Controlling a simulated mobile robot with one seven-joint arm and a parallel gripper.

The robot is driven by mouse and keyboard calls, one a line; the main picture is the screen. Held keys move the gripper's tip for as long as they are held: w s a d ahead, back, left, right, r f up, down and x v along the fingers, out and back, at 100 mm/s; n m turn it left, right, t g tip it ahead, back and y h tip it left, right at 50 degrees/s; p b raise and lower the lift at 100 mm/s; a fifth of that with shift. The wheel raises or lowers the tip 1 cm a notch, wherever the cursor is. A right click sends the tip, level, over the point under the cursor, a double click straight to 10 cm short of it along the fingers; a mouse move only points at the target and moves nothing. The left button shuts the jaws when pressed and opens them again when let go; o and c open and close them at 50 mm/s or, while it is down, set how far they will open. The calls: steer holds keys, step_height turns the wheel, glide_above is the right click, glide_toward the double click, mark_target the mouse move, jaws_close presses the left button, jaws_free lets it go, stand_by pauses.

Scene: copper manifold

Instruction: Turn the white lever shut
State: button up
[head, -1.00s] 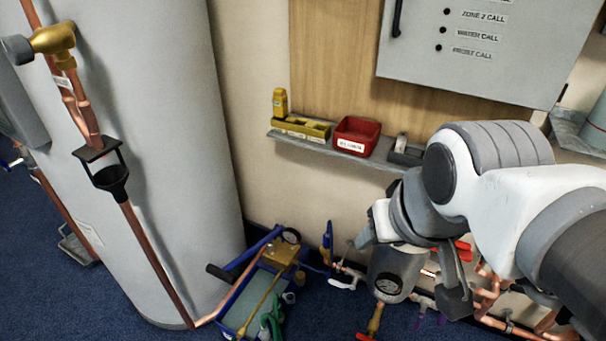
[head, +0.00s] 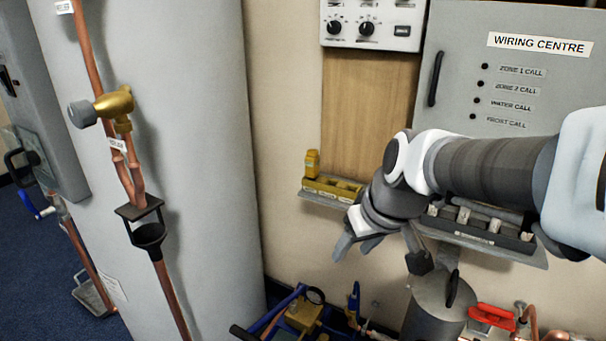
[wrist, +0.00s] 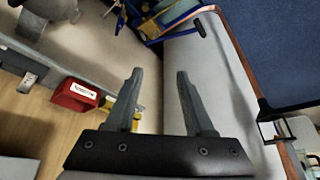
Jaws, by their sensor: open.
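I cannot make out the white lever in the head view or the wrist view now. The low pipework where it showed before lies at or below the bottom edge of the head view. My gripper (head: 357,246) is in front of the wall, just below the shelf and well above the floor. In the wrist view my gripper (wrist: 160,75) has its two fingers spread apart with nothing between them. A blue lever (head: 353,300) stands upright below my gripper. A red lever handle (head: 492,316) is at the lower right.
A red bin (wrist: 75,95) shows in the wrist view. A grey vessel (head: 435,312) stands low on the right. The large cylinder (head: 190,150) fills the left. A blue-framed pump (head: 300,315) is below.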

steer(key=w+d+f+n+g+p, duration=0.1)
steer(key=w+d+f+n+p, duration=0.2)
steer(key=w+f, duration=1.65)
steer(key=d+f+n+h+b, duration=0.1)
steer(key=d+f+n, duration=0.1)
steer(key=f, duration=1.2)
steer(key=d+f+n+g+h+b, duration=0.1)
steer(key=d+f, duration=0.3)
steer(key=f, duration=1.1)
steer(key=d+f+n+g+b, duration=0.1)
steer(key=d+f+n+b, duration=0.1)
steer(key=f, duration=1.2)
steer(key=shift+s+d+f+n+h, duration=0.15)
steer(key=shift+s+d+n+h, duration=0.05)
steer(key=shift+d, duration=0.25)
steer(key=shift+s+d+f+n+h, duration=0.15)
steer(key=shift+s+d+n+h, duration=0.05)
steer(key=shift+d, duration=0.2)
jaws_close()
steer(key=shift+d, duration=0.1)
